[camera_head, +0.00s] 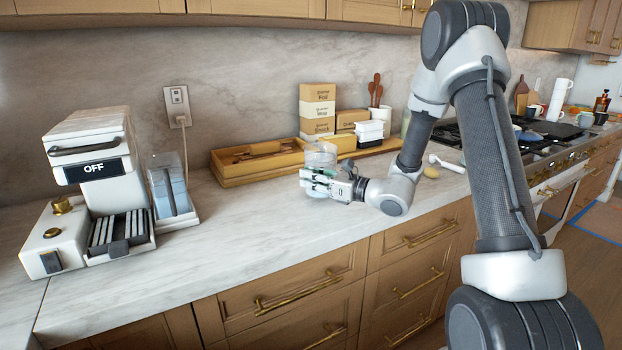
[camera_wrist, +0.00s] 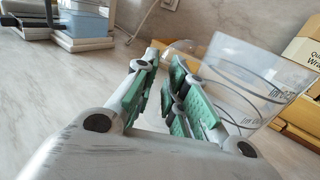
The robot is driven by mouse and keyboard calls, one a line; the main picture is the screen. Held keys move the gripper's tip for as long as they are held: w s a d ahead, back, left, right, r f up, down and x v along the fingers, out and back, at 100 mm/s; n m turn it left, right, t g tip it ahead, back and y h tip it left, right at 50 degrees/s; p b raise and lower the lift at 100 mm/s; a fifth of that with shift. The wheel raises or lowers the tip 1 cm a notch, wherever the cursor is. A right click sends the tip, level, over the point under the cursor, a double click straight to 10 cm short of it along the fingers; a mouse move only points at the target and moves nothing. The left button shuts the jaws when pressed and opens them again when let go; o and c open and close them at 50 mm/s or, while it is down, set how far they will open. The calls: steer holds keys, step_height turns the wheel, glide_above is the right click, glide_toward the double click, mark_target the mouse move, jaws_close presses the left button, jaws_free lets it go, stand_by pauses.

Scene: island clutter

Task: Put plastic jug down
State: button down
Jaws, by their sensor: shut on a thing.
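The plastic jug (camera_head: 320,156) is clear and see-through, and stands roughly upright over the marble counter, in front of the wooden tray. My gripper (camera_head: 313,180) covers much of its near side. In the wrist view the jug (camera_wrist: 262,70) fills the upper right, and my gripper (camera_wrist: 168,88) has its green-padded fingers closed on the near side of it, probably at the handle. The clear wall makes the exact contact hard to see. I cannot tell whether the jug's base touches the counter.
The wooden tray (camera_head: 232,180) lies behind the jug, with stacked labelled boxes (camera_head: 317,106) at the back. A white coffee machine (camera_head: 95,190) and a blue-and-clear container (camera_head: 170,190) stand left. The counter (camera_head: 235,235) between them and the jug is bare. A stove (camera_head: 535,140) is right.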

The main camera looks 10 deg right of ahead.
steer(key=shift+f, duration=0.65)
stand_by(0.8)
steer(key=c, duration=1.4)
jaws_free()
steer(key=v, duration=1.2)
